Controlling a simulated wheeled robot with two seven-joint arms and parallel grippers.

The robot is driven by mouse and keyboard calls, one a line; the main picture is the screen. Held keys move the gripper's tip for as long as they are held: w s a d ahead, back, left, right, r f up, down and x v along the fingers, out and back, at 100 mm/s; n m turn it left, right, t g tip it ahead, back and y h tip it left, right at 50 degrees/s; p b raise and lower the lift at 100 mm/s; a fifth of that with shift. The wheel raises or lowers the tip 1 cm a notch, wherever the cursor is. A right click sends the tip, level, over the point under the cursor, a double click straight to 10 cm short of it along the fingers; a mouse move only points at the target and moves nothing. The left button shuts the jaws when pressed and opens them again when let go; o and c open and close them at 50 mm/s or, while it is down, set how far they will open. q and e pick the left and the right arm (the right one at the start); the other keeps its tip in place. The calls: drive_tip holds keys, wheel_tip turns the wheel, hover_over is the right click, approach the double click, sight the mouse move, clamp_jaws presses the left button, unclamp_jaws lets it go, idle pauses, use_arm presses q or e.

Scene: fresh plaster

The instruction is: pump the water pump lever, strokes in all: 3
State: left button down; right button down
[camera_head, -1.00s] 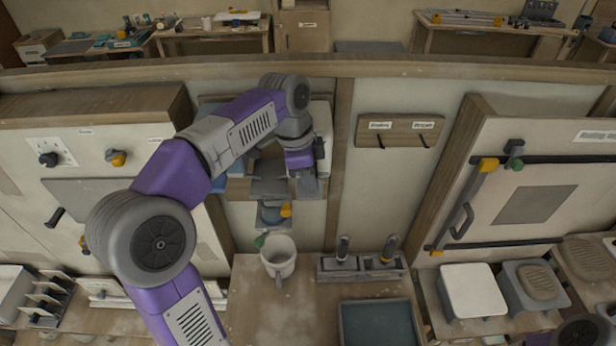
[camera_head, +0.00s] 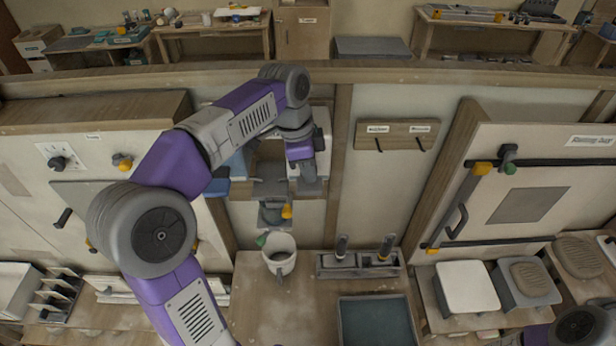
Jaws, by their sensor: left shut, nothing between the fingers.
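The water pump (camera_head: 274,212) is a grey fixture on the wall panel, with a yellow part low on its right side. A light grey cup-like vessel (camera_head: 279,262) with a handle stands on the counter below it. My left gripper (camera_head: 308,181) is shut, in front of the panel just above and right of the pump's yellow part. My left wrist and forearm cover much of the area, so I cannot pick out the pump lever clearly or tell whether the gripper touches it. Part of my right arm shows at the bottom right corner; its gripper is out of view.
A rack with two upright handled tools (camera_head: 360,264) stands right of the vessel, behind a dark shallow tray (camera_head: 376,322). A board with two hooks (camera_head: 397,134) is on the wall. A latched panel door (camera_head: 528,205) stands at right, knobs (camera_head: 122,161) at left.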

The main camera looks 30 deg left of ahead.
use_arm(q)
wheel_tip(320, 180, up, 3)
drive_tip(key=p, duration=0.3)
drive_tip(key=shift+r, duration=1)
